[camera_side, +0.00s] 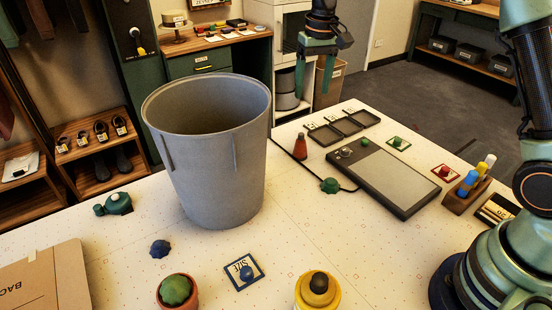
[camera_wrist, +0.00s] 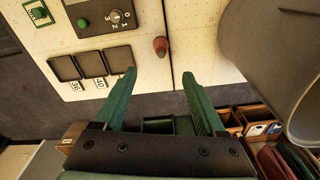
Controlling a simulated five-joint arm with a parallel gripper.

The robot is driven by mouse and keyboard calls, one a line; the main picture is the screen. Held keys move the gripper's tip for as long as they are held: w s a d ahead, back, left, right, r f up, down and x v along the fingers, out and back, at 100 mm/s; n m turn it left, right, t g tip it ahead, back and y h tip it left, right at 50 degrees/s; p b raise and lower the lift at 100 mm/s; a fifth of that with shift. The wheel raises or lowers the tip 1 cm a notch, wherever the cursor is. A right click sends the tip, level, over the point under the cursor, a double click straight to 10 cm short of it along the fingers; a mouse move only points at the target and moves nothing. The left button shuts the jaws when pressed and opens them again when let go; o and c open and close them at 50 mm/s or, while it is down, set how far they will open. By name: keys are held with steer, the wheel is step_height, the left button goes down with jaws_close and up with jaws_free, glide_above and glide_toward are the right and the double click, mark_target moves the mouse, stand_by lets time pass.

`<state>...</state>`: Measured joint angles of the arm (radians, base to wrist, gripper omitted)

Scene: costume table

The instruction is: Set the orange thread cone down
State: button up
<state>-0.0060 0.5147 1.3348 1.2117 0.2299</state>
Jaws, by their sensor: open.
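The orange thread cone (camera_side: 300,147) stands upright on the white table, near its far edge, to the right of the grey bin. It also shows in the wrist view (camera_wrist: 160,46), centred just beyond the fingertips. My gripper (camera_side: 313,82) hangs above and behind the cone in the side view, fingers pointing down. In the wrist view its two green fingers (camera_wrist: 159,75) are spread wide with nothing between them. The gripper is apart from the cone.
A tall grey bin (camera_side: 223,184) stands left of the cone. Three small dark trays (camera_side: 325,134) and a flat black device (camera_side: 388,182) lie to its right. A green knob-like piece (camera_side: 329,186) sits in front.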

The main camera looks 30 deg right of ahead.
steer(key=s+r+n+t, duration=0.1)
steer(key=s+r+t, duration=0.1)
steer(key=s+r, duration=0.7)
steer(key=s+f+n+t, duration=0.1)
steer(key=s+f, duration=0.3)
steer(key=s, duration=0.8)
steer(key=shift+s+d+n+t, duration=0.15)
steer(key=shift+s+n+t, duration=0.15)
steer(key=shift+t, duration=0.5)
steer(key=shift+f, duration=0.2)
steer(key=shift+c, duration=1.2)
steer(key=c, duration=0.5)
steer(key=shift+w+r, duration=0.1)
steer(key=shift+w, duration=0.25)
jaws_close()
steer(key=g, duration=0.6)
glide_toward(301, 146)
steer(key=s, duration=0.6)
steer(key=f, duration=0.6)
steer(key=d+f, duration=0.1)
steer(key=f, duration=0.2)
steer(key=shift+s+f, duration=0.15)
steer(key=shift+f, duration=0.2)
steer(key=shift+w, duration=1)
steer(key=shift+w+a, duration=0.1)
steer(key=shift+w, duration=0.95)
